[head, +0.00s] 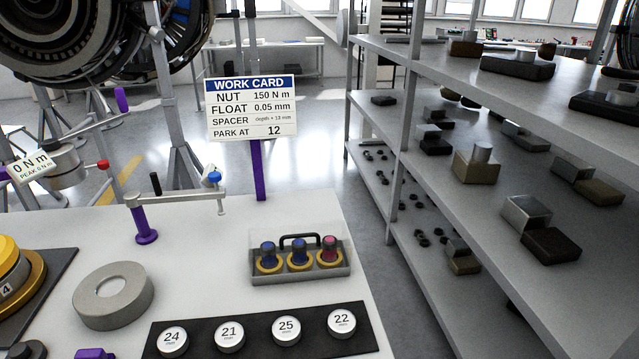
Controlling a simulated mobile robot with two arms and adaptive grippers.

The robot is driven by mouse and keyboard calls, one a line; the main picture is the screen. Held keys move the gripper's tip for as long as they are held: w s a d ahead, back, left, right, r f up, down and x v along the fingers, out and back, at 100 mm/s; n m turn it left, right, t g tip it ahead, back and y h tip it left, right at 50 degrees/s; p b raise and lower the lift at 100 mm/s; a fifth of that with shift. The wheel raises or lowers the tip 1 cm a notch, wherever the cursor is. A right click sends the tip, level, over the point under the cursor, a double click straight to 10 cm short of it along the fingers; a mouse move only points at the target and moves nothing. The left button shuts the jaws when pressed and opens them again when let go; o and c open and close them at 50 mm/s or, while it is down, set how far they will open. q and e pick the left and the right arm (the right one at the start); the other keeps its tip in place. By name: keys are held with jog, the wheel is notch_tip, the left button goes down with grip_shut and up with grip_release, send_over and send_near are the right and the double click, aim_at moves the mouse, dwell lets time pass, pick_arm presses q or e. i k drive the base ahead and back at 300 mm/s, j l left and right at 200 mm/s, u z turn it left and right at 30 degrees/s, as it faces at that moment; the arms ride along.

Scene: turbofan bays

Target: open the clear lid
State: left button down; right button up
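A clear lid (341,246) with a black handle (300,238) appears to be down over a small grey tray (303,277) on the white bench. Inside stand three plugs with yellow ring bases: two blue-topped plugs (268,250) and a red-topped plug (330,247). The lid is see-through, so its edges and any hinge are hard to make out. Neither of my grippers is in view.
A black strip (258,334) with numbered discs lies in front of the tray. A grey ring (112,296) lies to the left. A work card (252,107) on a purple post and a purple-posted arm (146,222) stand behind. Shelving (395,190) stands beyond the bench's right edge.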

aim_at(299, 241)
jog(key=k+l+z, duration=0.65)
jog(key=k+l, duration=0.3)
